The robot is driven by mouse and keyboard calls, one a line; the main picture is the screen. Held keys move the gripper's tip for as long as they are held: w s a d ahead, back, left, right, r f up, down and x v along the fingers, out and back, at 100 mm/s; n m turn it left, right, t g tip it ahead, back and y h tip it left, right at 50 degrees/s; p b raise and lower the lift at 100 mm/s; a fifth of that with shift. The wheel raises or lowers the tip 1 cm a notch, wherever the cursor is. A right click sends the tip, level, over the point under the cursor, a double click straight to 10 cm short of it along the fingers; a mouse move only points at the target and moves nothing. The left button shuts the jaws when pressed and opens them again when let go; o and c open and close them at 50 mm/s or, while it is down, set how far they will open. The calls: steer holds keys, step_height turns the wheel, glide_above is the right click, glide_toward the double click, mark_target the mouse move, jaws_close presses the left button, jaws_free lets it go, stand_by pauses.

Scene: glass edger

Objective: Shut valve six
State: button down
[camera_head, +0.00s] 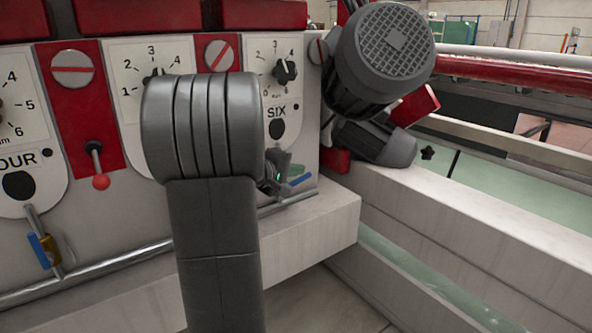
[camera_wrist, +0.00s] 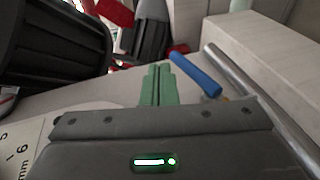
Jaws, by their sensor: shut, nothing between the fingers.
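Below the panel marked SIX (camera_head: 277,112), the blue lever of valve six (camera_head: 300,180) shows just right of my gripper (camera_head: 291,171). In the wrist view the blue lever (camera_wrist: 195,73) lies diagonally, right beside my green fingertips (camera_wrist: 157,72). The fingers are shut together with nothing between them. I cannot tell whether they touch the lever. Most of the valve body is hidden behind my gripper; a bit of brass shows by the lever's lower end in the wrist view. My arm hides the panel left of SIX.
A large grey motor (camera_head: 385,55) stands right of panel SIX, and its dark bulk is close in the wrist view. A chrome pipe (camera_head: 110,265) runs along the ledge. Another blue lever (camera_head: 40,251) with brass fitting is under FOUR.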

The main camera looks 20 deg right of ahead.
steer(key=v, duration=0.4)
steer(key=shift+d, duration=0.1)
steer(key=shift+w+d+r+p, duration=0.1)
steer(key=shift+w+p, duration=0.2)
steer(key=shift+p, duration=0.85)
steer(key=p, duration=0.2)
steer(key=shift+w+g+p, duration=0.2)
steer(key=shift+g+p, duration=0.1)
steer(key=h+p, duration=0.1)
steer(key=p, duration=0.7)
steer(key=shift+w, duration=0.4)
steer(key=p, duration=0.6)
steer(key=shift+a+f+h, duration=0.2)
steer(key=shift+a+h, duration=0.1)
steer(key=shift+a, duration=0.1)
steer(key=t+p, duration=0.1)
steer(key=p, duration=0.4)
steer(key=shift+s+a, duration=0.35)
steer(key=shift+a, duration=0.05)
